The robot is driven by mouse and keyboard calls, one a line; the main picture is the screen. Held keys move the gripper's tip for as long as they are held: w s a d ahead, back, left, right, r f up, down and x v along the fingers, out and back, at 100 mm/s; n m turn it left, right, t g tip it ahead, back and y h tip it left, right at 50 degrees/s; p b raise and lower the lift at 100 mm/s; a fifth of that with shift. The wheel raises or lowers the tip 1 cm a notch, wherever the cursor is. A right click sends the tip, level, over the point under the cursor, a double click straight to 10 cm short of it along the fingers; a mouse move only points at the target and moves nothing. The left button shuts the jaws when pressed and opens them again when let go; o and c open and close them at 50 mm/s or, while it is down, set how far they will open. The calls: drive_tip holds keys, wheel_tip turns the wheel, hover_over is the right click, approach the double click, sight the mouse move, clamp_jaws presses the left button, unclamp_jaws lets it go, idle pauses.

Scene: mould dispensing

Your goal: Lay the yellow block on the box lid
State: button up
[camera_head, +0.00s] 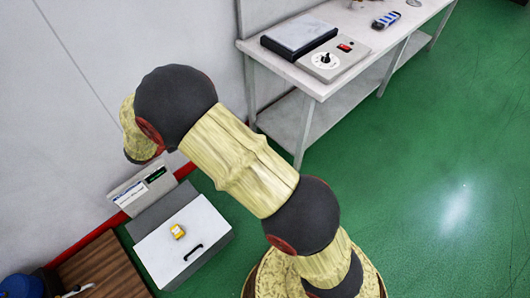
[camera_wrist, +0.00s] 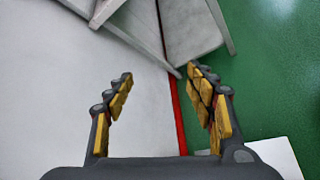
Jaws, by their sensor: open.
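The wall, a red skirting strip and green floor show beyond the fingers. In the head view my arm reaches to the upper left of the box, and the gripper itself is hidden. The block does not show in the wrist view.
A panel with a small display (camera_head: 142,187) stands behind the box. A wooden surface (camera_head: 103,266) is at the lower left. A white table (camera_head: 372,42) with a dial device (camera_head: 326,61) stands along the wall. Green floor on the right is clear.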

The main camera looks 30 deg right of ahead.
drive_tip(key=s+d+r+m+g+y, duration=0.2)
drive_tip(key=s+d+r+m, duration=0.25)
drive_tip(key=s+r, duration=0.4)
drive_tip(key=s+d+r+m+g+y, duration=0.2)
drive_tip(key=s+d+r+m, duration=0.2)
drive_tip(key=s+d+r, duration=0.35)
drive_tip(key=s+a+r+m+t+y, duration=0.1)
drive_tip(key=s+r+m+y, duration=0.1)
drive_tip(key=s, duration=0.5)
drive_tip(key=s+a+r+m+t+y, duration=0.1)
drive_tip(key=s+a+r+m+y, duration=0.1)
drive_tip(key=s, duration=0.4)
drive_tip(key=s+a+r+m+t+y, duration=0.1)
drive_tip(key=s+a+r+m, duration=0.1)
drive_tip(key=s, duration=0.5)
drive_tip(key=shift+s+r+m+y, duration=0.3)
drive_tip(key=shift+r+m+y, duration=0.1)
drive_tip(key=shift+m, duration=0.45)
drive_tip(key=shift+a, duration=0.1)
wheel_tip(320, 180, up, 3)
drive_tip(key=p, duration=0.3)
